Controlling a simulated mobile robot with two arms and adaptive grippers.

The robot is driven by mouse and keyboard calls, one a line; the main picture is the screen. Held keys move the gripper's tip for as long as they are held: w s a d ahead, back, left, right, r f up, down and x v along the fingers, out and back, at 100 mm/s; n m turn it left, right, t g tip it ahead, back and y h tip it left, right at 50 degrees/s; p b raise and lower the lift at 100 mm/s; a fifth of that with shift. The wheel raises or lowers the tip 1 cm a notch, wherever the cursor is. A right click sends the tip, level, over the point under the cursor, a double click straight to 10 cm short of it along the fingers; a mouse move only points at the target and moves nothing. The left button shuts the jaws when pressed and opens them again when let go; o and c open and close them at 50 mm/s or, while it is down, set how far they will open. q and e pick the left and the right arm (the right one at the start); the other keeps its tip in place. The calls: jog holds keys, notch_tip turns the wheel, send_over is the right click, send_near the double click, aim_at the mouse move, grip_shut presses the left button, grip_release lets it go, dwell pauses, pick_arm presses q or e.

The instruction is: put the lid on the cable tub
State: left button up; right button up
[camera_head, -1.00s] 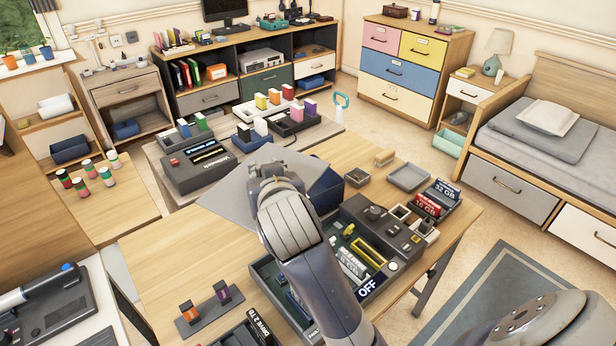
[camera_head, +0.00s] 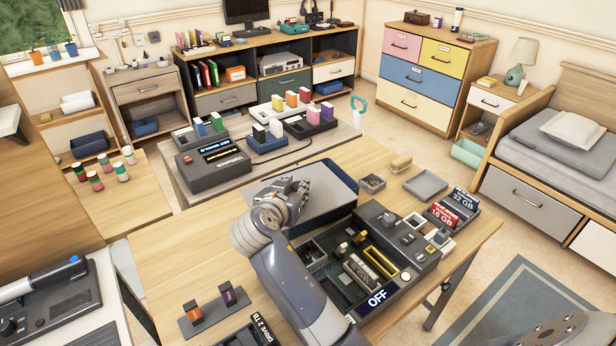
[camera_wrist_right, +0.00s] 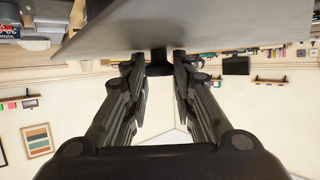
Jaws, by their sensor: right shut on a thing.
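The cable tub (camera_head: 343,175) is a dark navy box near the back middle of the wooden table; its far right corner shows and the rest is hidden. The lid (camera_head: 322,203) is a flat grey panel over the tub, covering most of its top. My right gripper (camera_head: 301,188) is above the lid, shut on its dark knob. In the right wrist view the lid (camera_wrist_right: 215,22) spans the top, with the knob (camera_wrist_right: 158,62) between the fingertips. I cannot tell whether the lid touches the rim. My left gripper is not in view.
An open computer case (camera_head: 375,275) with boards and an OFF label lies right of my arm. Small trays, one an empty grey tray (camera_head: 426,184), stand behind it. A drive holder (camera_head: 212,310) is at the front left. The table's left part is clear.

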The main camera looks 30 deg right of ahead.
aim_at(308, 173)
jog(key=w+d, duration=0.2)
jog(key=w+d+p, duration=0.1)
jog(key=w+d, duration=0.2)
jog(key=w+d+f, duration=0.1)
jog(key=w+d, duration=0.1)
jog(key=w, duration=0.1)
jog(key=shift+d, duration=0.2)
notch_tip(308, 173, down, 3)
jog(key=shift+f+p, duration=0.2)
jog(key=shift+p, duration=0.25)
jog(key=shift+f, duration=0.1)
jog(key=shift+f, duration=0.15)
jog(key=o, duration=0.6)
jog(key=shift+f, duration=0.1)
jog(key=o, duration=0.4)
jog(key=shift+o, duration=0.2)
